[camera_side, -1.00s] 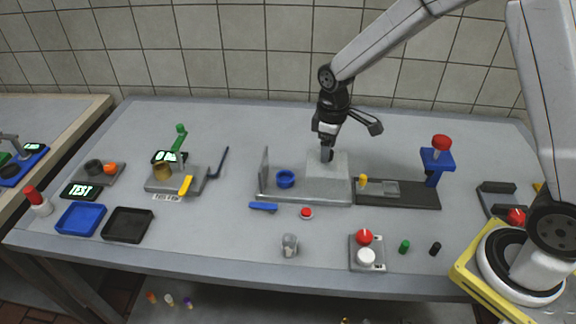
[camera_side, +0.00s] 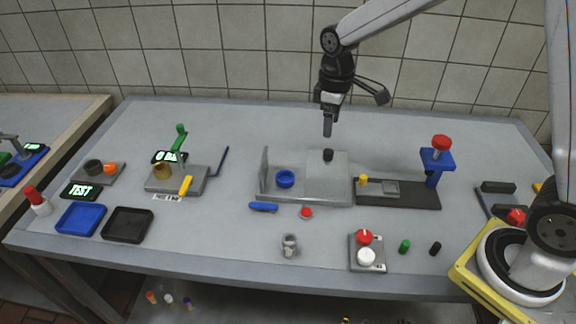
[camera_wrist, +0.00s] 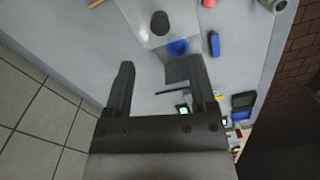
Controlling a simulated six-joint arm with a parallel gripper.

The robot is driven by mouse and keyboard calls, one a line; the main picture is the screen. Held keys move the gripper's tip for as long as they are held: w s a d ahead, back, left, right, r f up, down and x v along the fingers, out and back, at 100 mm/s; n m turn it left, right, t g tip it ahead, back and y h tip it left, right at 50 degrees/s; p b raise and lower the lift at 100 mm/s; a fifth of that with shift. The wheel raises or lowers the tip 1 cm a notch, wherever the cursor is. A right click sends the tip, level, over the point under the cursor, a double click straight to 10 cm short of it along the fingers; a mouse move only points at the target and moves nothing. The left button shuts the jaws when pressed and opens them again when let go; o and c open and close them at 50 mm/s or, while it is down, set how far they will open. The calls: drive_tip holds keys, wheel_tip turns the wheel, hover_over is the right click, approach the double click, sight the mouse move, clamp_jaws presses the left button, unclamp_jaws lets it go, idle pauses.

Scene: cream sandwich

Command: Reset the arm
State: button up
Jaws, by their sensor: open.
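My gripper (camera_side: 327,127) hangs above the grey fixture (camera_side: 338,185) in the middle of the table, pointing down. In the wrist view my gripper (camera_wrist: 163,85) has its two dark fingers spread apart with nothing between them. A black knob (camera_side: 328,155) stands on the fixture's raised block, below and apart from the fingers. The black knob (camera_wrist: 160,22) also shows beyond the fingertips in the wrist view. A blue ring (camera_side: 285,179) sits on the fixture left of the block; it shows in the wrist view (camera_wrist: 178,47) too.
A blue press with a red knob (camera_side: 440,143) stands to the right. A grey device with a green-topped lever (camera_side: 180,129) stands left. Blue (camera_side: 81,218) and black (camera_side: 128,224) trays lie front left. A tiled wall (camera_side: 230,45) rises behind the table.

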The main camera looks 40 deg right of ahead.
drive_tip(key=s+f+m+t, duration=0.1)
drive_tip(key=s+f+m, duration=0.1)
drive_tip(key=s, duration=0.5)
drive_tip(key=s+d+f+m+t, duration=0.1)
drive_tip(key=s+f+m, duration=0.1)
drive_tip(key=s+m, duration=0.2)
drive_tip(key=s, duration=0.3)
drive_tip(key=shift+s+d+f+t, duration=0.15)
drive_tip(key=shift+s+f+t, duration=0.15)
